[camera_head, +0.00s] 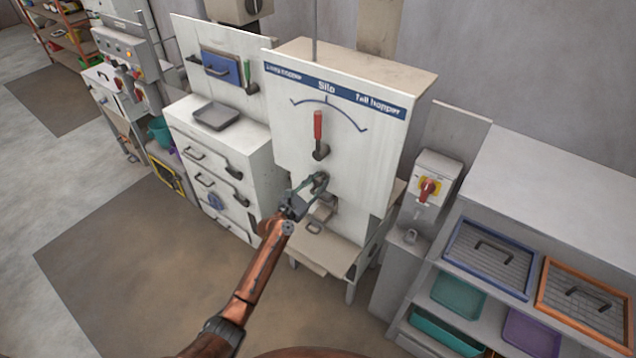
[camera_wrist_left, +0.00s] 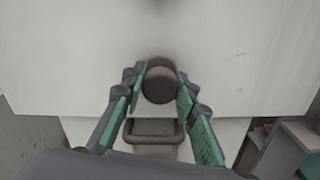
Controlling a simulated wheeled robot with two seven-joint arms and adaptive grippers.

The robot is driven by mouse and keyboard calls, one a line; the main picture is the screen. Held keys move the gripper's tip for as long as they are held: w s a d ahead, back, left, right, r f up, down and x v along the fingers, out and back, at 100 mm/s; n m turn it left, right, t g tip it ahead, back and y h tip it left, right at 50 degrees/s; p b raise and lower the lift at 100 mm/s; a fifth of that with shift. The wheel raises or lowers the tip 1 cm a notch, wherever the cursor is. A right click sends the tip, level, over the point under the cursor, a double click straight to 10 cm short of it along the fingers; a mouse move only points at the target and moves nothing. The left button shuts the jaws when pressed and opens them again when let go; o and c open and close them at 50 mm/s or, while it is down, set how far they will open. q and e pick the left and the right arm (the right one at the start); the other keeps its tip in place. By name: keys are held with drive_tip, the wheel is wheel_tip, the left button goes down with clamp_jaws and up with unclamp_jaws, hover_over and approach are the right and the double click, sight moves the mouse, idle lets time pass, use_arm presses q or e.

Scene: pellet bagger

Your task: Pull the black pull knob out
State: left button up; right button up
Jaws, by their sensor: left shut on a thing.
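The black pull knob (camera_wrist_left: 159,84) shows in the left wrist view as a dark round knob on the white front panel. My left gripper (camera_wrist_left: 161,90) has one green-padded finger on each side of it and is shut on it. In the head view my left gripper (camera_head: 320,184) is at the lower part of the white silo panel (camera_head: 280,140), below the red-handled lever. The knob is mostly hidden there by the gripper. My right gripper is not in view.
A red-handled lever (camera_head: 318,128) stands upright above my gripper. A drawer with a bar handle (camera_wrist_left: 155,130) sits just below the knob. A grey box with a red and yellow switch (camera_head: 428,190) and shelves with trays (camera_head: 487,256) stand at right. A drawer cabinet (camera_head: 222,150) stands at left.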

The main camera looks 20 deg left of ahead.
use_arm(q)
clamp_jaws()
drive_tip(key=shift+s, duration=0.1)
drive_tip(key=shift+p+v, duration=0.85)
drive_tip(key=shift+v, duration=0.4)
drive_tip(key=shift+f, duration=0.1)
drive_tip(key=shift+o, duration=2.2)
unclamp_jaws()
drive_tip(key=o, duration=0.5)
